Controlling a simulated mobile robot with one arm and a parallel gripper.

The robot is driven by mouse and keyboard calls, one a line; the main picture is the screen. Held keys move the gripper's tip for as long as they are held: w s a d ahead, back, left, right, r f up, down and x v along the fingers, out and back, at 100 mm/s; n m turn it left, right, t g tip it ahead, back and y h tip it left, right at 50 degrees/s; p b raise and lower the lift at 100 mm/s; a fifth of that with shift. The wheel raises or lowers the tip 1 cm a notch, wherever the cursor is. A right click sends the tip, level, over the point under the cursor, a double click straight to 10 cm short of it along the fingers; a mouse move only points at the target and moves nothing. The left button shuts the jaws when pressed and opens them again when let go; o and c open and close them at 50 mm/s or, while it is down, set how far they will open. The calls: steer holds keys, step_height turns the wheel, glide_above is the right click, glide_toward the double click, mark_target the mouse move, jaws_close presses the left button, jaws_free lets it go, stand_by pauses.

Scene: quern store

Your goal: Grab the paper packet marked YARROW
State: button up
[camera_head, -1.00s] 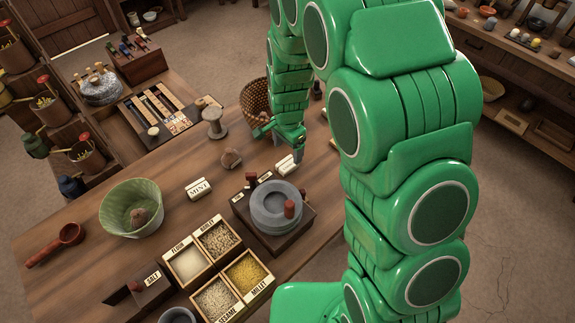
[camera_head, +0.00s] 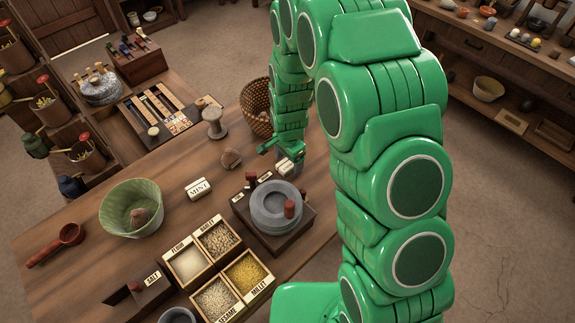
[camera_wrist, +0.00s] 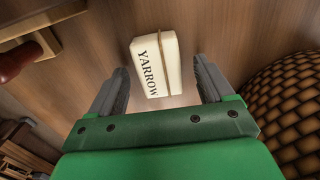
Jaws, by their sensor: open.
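The paper packet marked YARROW (camera_wrist: 156,66) is a small cream block with a band around it. In the wrist view it lies on the wooden table between and just beyond the fingertips of my gripper (camera_wrist: 164,84). The gripper is open, with a gap between each finger and the packet. In the head view my gripper (camera_head: 288,160) is low over the table behind the quern, and it covers most of the packet (camera_head: 284,167).
The grey stone quern (camera_head: 272,212) stands close in front of my gripper. A woven basket (camera_head: 256,108) is just behind it. A packet marked MINT (camera_head: 198,189) lies to the left. A spool (camera_head: 214,124) and a brown lump (camera_head: 231,158) are also nearby.

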steer(key=shift+c, duration=0.2)
steer(key=c, duration=1.1)
steer(key=shift+r, duration=0.15)
